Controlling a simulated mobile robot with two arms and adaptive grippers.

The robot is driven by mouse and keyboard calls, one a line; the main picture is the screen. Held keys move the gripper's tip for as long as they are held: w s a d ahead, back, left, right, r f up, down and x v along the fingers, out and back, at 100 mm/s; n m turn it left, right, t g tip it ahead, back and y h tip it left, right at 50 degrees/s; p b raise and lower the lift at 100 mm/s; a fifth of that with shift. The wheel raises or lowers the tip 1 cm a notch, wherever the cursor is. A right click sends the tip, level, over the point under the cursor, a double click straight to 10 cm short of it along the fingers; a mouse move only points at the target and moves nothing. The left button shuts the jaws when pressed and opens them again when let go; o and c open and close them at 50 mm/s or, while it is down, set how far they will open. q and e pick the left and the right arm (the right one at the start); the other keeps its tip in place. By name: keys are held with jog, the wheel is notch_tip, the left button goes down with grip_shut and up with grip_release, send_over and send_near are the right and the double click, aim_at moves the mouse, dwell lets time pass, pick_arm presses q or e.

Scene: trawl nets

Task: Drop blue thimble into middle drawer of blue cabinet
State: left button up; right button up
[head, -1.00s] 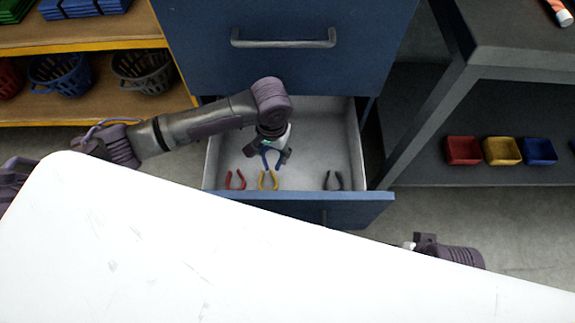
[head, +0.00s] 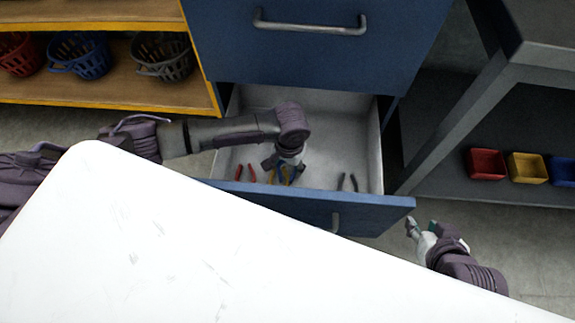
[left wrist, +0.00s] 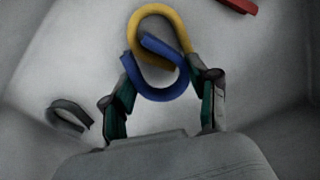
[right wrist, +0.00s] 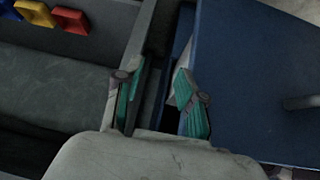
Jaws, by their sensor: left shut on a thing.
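The blue thimble (left wrist: 165,88) is a blue U-shaped piece between the fingertips of my left gripper (left wrist: 163,98), which is shut on it. In the head view my left gripper (head: 282,165) is inside the open drawer (head: 345,125) of the blue cabinet (head: 310,45), near its front wall. The blue thimble (head: 284,173) overlaps the yellow thimble (left wrist: 182,28) in view; I cannot tell if they touch. A red thimble (head: 245,173) and a dark grey thimble (head: 348,182) lie in the drawer. My right gripper (head: 422,228) is open and empty outside the drawer's front right corner.
A white tabletop (head: 170,240) fills the foreground. A closed drawer front with a handle (head: 310,25) is above the open one. A wooden shelf (head: 110,85) with baskets stands left. A grey shelf (head: 450,180) with red, yellow and blue bins stands right.

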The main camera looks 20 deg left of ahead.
aim_at(287, 168)
pick_arm(q)
jog(key=shift+f, duration=0.15)
pick_arm(e)
jog(key=shift+s, duration=0.15)
pick_arm(q)
jog(key=o, duration=1.2)
pick_arm(e)
jog(key=shift+f, duration=0.1)
pick_arm(q)
jog(key=shift+r, duration=0.3)
notch_tip(287, 168, up, 5)
jog(key=shift+d+f+p, duration=0.1)
jog(key=shift+f+p, duration=0.05)
jog(key=shift+p, duration=0.95)
notch_tip(287, 168, up, 4)
jog(key=shift+d+f+p, duration=0.1)
jog(key=shift+f+p, duration=0.05)
jog(key=shift+p, duration=0.5)
jog(key=shift+r+p, duration=0.45)
jog(key=shift+r, duration=1.25)
pick_arm(e)
jog(key=s+d+f+g+h, duration=0.1)
jog(key=s+d+f+g, duration=0.1)
jog(key=s, duration=0.4)
jog(key=shift+f+g, duration=0.45)
jog(key=shift+g, duration=0.75)
